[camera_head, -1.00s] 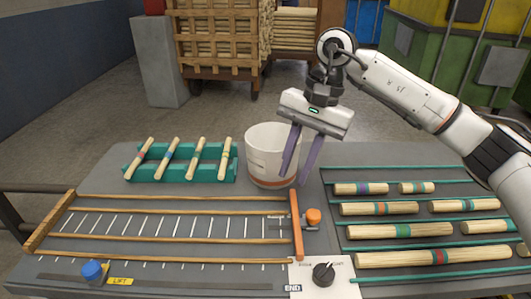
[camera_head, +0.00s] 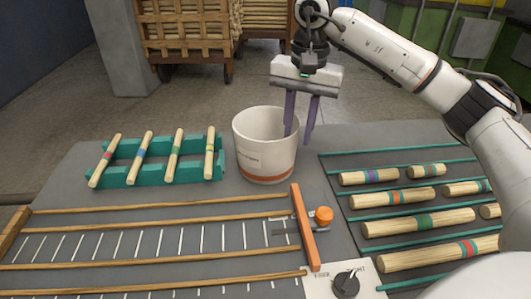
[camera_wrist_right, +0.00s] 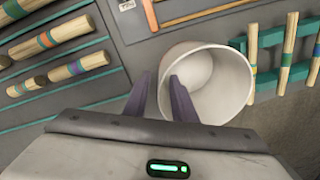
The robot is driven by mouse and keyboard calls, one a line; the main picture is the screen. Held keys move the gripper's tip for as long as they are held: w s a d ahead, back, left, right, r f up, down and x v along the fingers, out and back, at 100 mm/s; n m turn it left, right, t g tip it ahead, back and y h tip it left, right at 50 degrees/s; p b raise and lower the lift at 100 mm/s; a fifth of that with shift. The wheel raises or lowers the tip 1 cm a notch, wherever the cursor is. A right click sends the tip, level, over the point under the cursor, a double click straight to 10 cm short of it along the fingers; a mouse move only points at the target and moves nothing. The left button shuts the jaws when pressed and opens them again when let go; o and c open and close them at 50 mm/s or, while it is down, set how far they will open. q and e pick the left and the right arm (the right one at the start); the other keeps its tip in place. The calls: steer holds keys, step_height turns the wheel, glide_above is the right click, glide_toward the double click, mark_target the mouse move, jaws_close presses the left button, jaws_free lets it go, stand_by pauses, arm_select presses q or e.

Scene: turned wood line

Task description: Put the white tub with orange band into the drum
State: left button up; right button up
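The white tub with orange band (camera_head: 262,150) stands upright and open on the grey table, just behind the ruled track. The wrist view looks into the tub (camera_wrist_right: 222,100), which appears empty. My right gripper (camera_head: 298,136) points down at the tub's right wall, its two purple fingers apart. One finger dips inside the rim and the other is outside, with the wall between them. In the wrist view the right gripper (camera_wrist_right: 160,78) shows a gap between its fingers. My left gripper is not in view. I cannot make out a drum.
A teal rack (camera_head: 150,172) with several banded wooden sticks stands left of the tub. Banded spindles lie between teal rails (camera_head: 420,205) at the right. An orange bar (camera_head: 304,228) and a black knob (camera_head: 346,285) are in front. A slatted wooden cart (camera_head: 187,35) stands behind.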

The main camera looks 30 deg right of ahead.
glide_above(291, 171)
step_height(291, 171, down, 7)
steer(key=shift+f, duration=0.15)
jaws_close()
